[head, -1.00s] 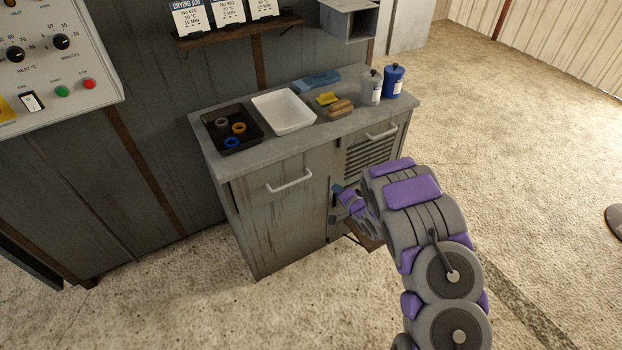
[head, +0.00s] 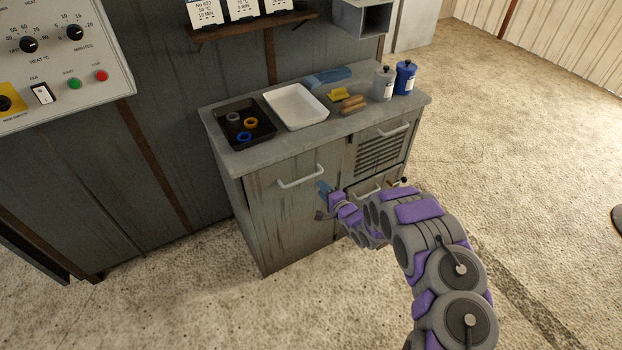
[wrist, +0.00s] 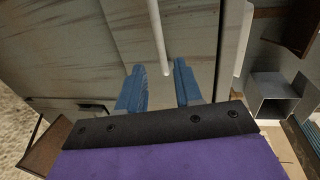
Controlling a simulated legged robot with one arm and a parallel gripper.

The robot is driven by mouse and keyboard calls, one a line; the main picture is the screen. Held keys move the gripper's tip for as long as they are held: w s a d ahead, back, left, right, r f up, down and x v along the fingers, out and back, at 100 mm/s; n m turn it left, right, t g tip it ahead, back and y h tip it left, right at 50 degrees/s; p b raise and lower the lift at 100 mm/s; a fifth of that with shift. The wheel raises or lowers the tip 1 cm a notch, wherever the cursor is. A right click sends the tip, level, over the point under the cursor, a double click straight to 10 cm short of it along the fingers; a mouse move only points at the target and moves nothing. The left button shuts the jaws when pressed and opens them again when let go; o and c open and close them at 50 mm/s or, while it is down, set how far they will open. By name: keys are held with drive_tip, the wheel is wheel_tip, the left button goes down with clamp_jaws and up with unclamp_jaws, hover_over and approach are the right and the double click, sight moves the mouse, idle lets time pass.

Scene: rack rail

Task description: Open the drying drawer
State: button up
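The grey cabinet has a louvred front (head: 380,152) at upper right with a white bar handle (head: 393,133); it looks closed. Below it is another front with a handle (head: 369,191), partly hidden by my arm. The plain left front (head: 290,215) has its own bar handle (head: 300,178). No label shows which is the drying drawer. My gripper (head: 322,201) is near the right edge of the left front, below and right of its handle. In the wrist view my gripper (wrist: 160,88) has its two blue fingers apart and empty, with a white bar handle (wrist: 158,35) ahead of the gap.
On the counter (head: 228,160) are a black tray (head: 262,137) with rings, a white tray (head: 293,118), sponges and two bottles (head: 404,78). A control panel (head: 60,60) is at left. A shelf and a grey box (head: 362,18) are above.

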sight(310, 177)
drive_tip(key=b+x, duration=0.2)
drive_tip(key=x, duration=0.8)
drive_tip(key=shift+w+a+f+b, duration=0.1)
drive_tip(key=shift+a+b, duration=0.15)
drive_tip(key=shift+b, duration=0.15)
drive_tip(key=shift+w+d, duration=0.1)
drive_tip(key=shift+d, duration=0.4)
drive_tip(key=shift+a, duration=0.35)
drive_tip(key=c, duration=0.6)
clamp_jaws()
drive_tip(key=shift+d, duration=0.1)
